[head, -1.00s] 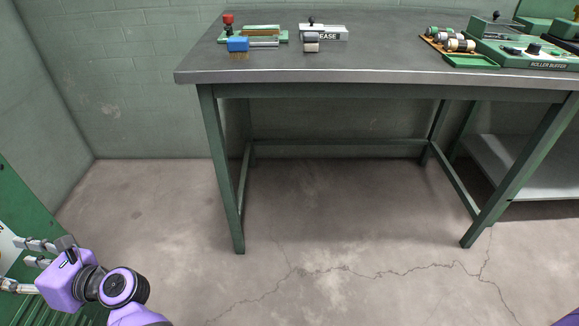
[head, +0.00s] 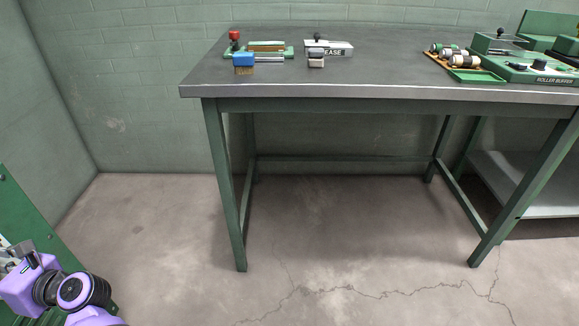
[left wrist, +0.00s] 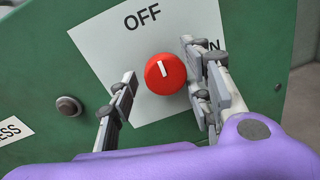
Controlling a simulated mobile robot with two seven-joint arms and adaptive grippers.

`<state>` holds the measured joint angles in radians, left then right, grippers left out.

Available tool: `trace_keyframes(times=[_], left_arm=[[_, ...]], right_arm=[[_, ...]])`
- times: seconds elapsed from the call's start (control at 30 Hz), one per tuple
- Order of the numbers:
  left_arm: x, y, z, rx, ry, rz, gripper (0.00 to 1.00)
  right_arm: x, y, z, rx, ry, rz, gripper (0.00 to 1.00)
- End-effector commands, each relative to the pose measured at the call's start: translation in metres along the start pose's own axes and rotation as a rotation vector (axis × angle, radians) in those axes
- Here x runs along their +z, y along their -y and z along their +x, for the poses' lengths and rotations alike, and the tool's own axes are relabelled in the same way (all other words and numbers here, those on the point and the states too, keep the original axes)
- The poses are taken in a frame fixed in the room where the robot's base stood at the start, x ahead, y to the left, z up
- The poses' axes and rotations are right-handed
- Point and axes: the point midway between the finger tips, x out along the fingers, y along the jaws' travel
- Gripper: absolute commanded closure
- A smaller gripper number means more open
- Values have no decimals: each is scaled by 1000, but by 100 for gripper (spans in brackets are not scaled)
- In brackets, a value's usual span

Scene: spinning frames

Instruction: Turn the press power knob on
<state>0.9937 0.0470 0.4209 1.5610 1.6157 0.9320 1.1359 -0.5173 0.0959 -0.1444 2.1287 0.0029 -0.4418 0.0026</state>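The red power knob (left wrist: 165,73) sits on a white plate (left wrist: 110,38) on a green panel in the left wrist view. Its white mark points up, toward the word OFF. The word ON is partly hidden behind a finger of my left gripper (left wrist: 158,66). That gripper is open, with one finger on each side of the knob and a gap visible on both sides. In the head view my left wrist and part of the gripper (head: 14,256) show at the lower left, by the green panel (head: 38,222); the knob cannot be made out there. My right gripper is out of view.
A dark bolt (left wrist: 68,106) and a label ending in "ESS" (left wrist: 10,130) are on the panel.

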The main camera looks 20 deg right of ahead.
Motion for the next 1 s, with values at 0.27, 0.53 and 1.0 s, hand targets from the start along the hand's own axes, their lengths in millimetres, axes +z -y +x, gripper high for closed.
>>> trace_keyframes(times=[0.27, 0.53, 1.0], left_arm=[[0, -1, 0, 2, 0, 1, 92], [0, -2, 0, 4, -3, 24, 95], [7, -4, 0, 2, -35, 326, 95]], right_arm=[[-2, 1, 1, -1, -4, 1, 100], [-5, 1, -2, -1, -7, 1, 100], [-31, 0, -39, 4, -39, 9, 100]])
